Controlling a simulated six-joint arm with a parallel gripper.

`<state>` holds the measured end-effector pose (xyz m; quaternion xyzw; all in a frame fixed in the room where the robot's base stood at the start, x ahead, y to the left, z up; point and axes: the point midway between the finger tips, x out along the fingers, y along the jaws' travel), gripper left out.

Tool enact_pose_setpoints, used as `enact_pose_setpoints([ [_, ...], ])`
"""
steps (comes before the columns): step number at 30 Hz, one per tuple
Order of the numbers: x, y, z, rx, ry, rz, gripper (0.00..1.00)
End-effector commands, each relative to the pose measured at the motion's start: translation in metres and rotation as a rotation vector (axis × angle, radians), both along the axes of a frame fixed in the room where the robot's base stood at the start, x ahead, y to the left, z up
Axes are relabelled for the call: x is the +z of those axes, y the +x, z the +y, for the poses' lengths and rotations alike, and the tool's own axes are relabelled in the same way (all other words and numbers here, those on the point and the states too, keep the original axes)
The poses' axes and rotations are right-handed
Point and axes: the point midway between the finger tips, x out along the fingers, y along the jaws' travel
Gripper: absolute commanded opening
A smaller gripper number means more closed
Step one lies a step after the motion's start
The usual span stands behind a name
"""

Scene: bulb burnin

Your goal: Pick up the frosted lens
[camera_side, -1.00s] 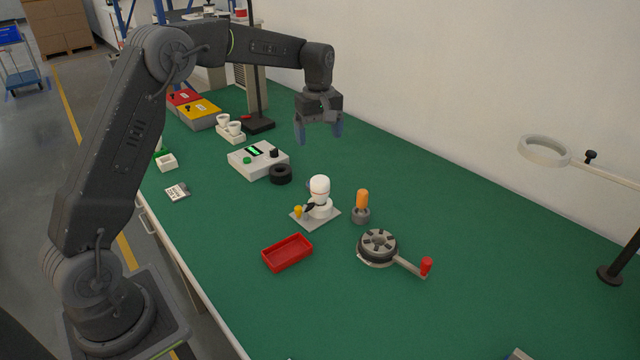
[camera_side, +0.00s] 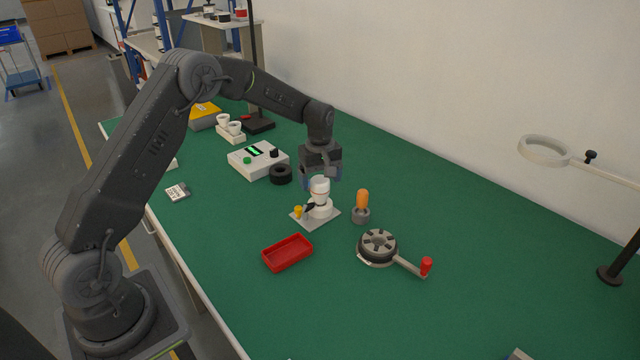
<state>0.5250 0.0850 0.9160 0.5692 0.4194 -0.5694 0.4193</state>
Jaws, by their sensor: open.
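The frosted lens (camera_side: 320,186) is a white rounded cap on top of a small white stand on a grey plate (camera_side: 330,220). A yellow knob (camera_side: 298,211) and a dark lever are at the stand's left. My gripper (camera_side: 321,180) is open, pointing down, with its fingers around the top of the lens or just above it. The gripper hides the very top of the lens. I cannot tell whether the fingers touch it.
A red tray (camera_side: 287,253) lies in front. An orange-topped piece in a grey holder (camera_side: 361,214) and a round fixture with a red-handled crank (camera_side: 378,247) stand to the right. A grey box with a green display (camera_side: 257,160) and a black ring (camera_side: 280,174) are behind left.

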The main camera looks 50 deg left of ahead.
Motion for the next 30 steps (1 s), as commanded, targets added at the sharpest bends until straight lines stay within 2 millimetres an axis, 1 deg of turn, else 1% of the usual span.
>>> enact_pose_setpoints([
  [1, -0.0045, -0.0003, -0.0001, 0.0, -0.001, 0.001, 0.84],
  [3, -0.0067, -0.0001, 0.0, 0.0, 0.0, 0.0, 0.84],
  [9, -0.0067, 0.0, 0.0001, 0.0, 0.001, -0.001, 0.84],
  [25, -0.0063, 0.0001, 0.0002, 0.0, 0.001, -0.001, 0.34],
  [26, -0.0062, 0.0001, 0.0002, 0.0, 0.001, -0.001, 0.32],
  [30, -0.0062, 0.0001, 0.0002, 0.0, 0.001, -0.001, 0.32],
])
